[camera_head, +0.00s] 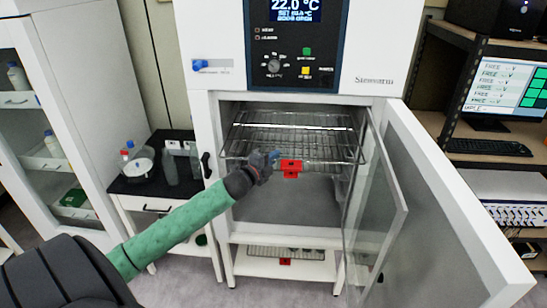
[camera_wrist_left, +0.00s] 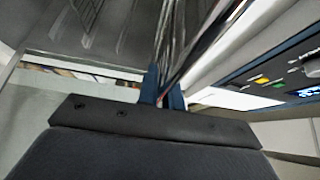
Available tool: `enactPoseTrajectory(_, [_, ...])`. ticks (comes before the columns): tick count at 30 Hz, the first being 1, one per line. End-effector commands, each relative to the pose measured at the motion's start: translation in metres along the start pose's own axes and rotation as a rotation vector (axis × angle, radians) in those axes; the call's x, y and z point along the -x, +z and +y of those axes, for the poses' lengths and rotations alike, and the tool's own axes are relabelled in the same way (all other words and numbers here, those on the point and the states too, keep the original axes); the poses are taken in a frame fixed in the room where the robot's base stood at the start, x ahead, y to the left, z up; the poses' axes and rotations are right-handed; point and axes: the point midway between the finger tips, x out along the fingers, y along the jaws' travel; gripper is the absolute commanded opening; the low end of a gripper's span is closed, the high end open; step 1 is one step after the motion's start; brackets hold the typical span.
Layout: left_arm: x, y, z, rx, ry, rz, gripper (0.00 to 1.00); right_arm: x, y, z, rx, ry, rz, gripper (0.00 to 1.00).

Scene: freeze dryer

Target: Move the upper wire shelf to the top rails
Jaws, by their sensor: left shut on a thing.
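The upper wire shelf (camera_head: 300,136) is inside the open chamber of the white dryer (camera_head: 213,140), near its top, with a red tag (camera_head: 291,166) on its front edge. My left gripper (camera_head: 273,157) is at that front edge, just left of the tag, shut on the shelf. In the left wrist view, the blue fingertips (camera_wrist_left: 163,88) close on the thin wires of the shelf (camera_wrist_left: 182,45), seen edge-on. Whether the shelf's sides rest on rails cannot be made out. My right gripper is not in view.
The dryer door (camera_head: 440,190) stands open to the right, with an inner clear panel (camera_head: 375,215). Another wire rack (camera_head: 262,252) with a red tag lies in the bay below the chamber. A small black-topped table (camera_head: 130,183) with bottles is at left. The chamber below the shelf looks clear.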

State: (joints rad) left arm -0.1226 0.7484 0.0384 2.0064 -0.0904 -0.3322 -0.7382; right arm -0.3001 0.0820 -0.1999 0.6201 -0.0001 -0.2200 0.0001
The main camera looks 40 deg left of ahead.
Motion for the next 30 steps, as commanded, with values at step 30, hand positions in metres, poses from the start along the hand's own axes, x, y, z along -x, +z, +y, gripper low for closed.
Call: enactPoseTrajectory(30, [-0.040,0.026,-0.002,-0.001,-0.003,0.001,0.00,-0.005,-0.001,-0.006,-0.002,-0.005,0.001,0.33])
